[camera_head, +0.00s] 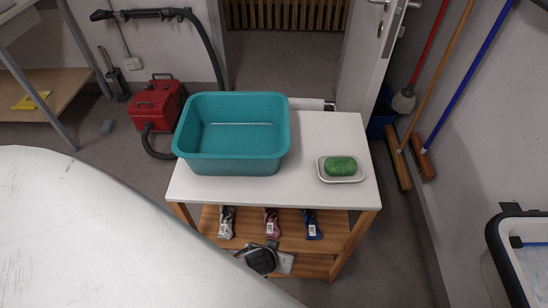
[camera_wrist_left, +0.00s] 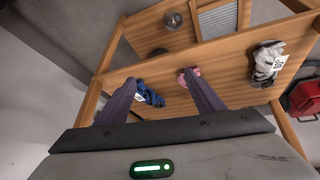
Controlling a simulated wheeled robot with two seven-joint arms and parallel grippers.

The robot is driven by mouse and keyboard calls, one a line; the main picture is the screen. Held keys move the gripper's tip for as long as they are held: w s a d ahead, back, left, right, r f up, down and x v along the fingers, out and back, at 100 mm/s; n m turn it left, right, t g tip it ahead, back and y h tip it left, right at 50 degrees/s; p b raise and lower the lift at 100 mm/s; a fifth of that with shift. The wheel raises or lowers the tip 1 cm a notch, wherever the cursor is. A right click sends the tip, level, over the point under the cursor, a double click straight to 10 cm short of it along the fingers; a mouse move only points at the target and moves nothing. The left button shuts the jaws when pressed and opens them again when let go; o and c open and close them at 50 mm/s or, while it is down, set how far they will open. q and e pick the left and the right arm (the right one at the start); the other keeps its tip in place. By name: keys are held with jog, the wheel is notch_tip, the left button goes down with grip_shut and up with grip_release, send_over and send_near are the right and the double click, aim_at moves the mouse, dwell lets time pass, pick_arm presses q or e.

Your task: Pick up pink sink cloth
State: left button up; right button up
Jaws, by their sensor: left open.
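The pink cloth (camera_head: 271,222) lies crumpled, with a white label, on the wooden shelf under the white tabletop, between a white-grey cloth (camera_head: 226,222) and a blue cloth (camera_head: 313,225). In the left wrist view the pink cloth (camera_wrist_left: 181,80) shows at one fingertip, which partly hides it; I cannot tell whether they touch. My left gripper (camera_wrist_left: 159,77) is open and empty, its dark fingers pointing at the shelf. In the head view what looks like this gripper (camera_head: 271,245) is in front of the shelf, just below the pink cloth. The right gripper is not in view.
A teal basin (camera_head: 232,165) and a white dish (camera_head: 342,178) with a green item (camera_head: 340,166) stand on the tabletop (camera_head: 320,120). A large pale scratched surface (camera_head: 90,230) blocks the lower left. Brooms lean at the right wall; a red machine (camera_head: 157,103) stands behind left.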

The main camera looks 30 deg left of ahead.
aim_at(270, 219)
pick_arm(q)
jog(key=w+a+n+y, duration=0.1)
jog(key=w+a, duration=0.1)
jog(key=w+a+n+y, duration=0.1)
jog(key=w+a, duration=0.1)
jog(key=a, duration=0.1)
jog(key=w+a+n+p, duration=0.1)
jog(key=w+a, duration=0.2)
jog(key=shift+a+f+y, duration=0.1)
jog(key=shift+a+y, duration=0.1)
jog(key=shift+y, duration=0.2)
jog(key=shift+x, duration=1.4)
jog(key=b+x, duration=0.3)
jog(key=x, duration=0.1)
jog(key=shift+s+d+f+b, duration=0.1)
jog(key=shift+f+b, duration=0.1)
jog(key=shift+b, duration=0.2)
jog(key=shift+w+f+b, duration=0.3)
jog(key=shift+f+b, duration=0.1)
jog(key=shift+b, duration=0.15)
jog(key=shift+r, duration=0.1)
jog(key=shift+a, duration=0.25)
jog(key=c, duration=1.2)
